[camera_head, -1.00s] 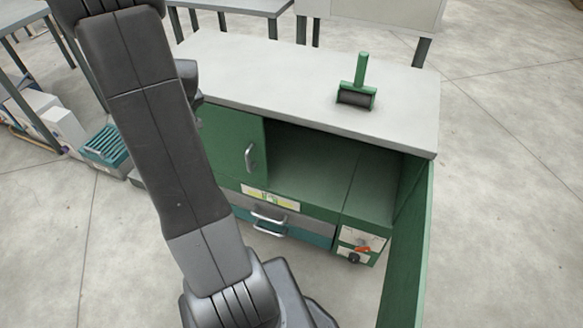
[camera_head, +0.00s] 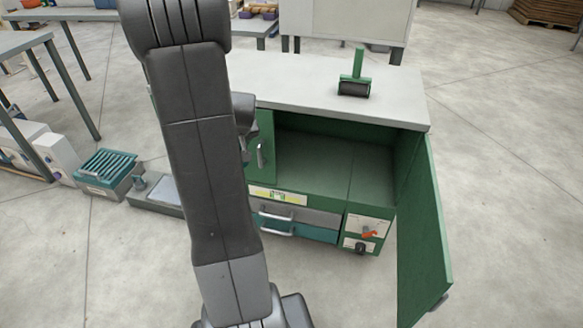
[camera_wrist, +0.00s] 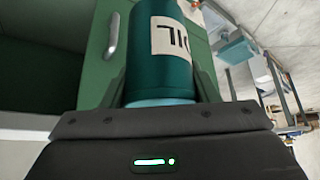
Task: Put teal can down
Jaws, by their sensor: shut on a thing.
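The teal can (camera_wrist: 160,77) shows in the wrist view, with a white label bearing dark letters. My gripper (camera_wrist: 160,85) is shut on it, one finger at each side. Its far end runs out of the top of the picture. In the head view my arm stands in front of the green cabinet, and the can and gripper are hidden there. The green cabinet (camera_head: 343,226) has a light grey top (camera_head: 300,90), an open dark green bay (camera_head: 335,165) and a door swung out at the right (camera_head: 425,240).
A green-handled roller (camera_head: 355,85) stands on the cabinet top. Drawers with a handle (camera_head: 277,228) and a small panel with an orange knob (camera_head: 368,234) lie below the bay. A teal-slatted box (camera_head: 107,170) and a low grey scale-like unit (camera_head: 165,190) are on the floor at left.

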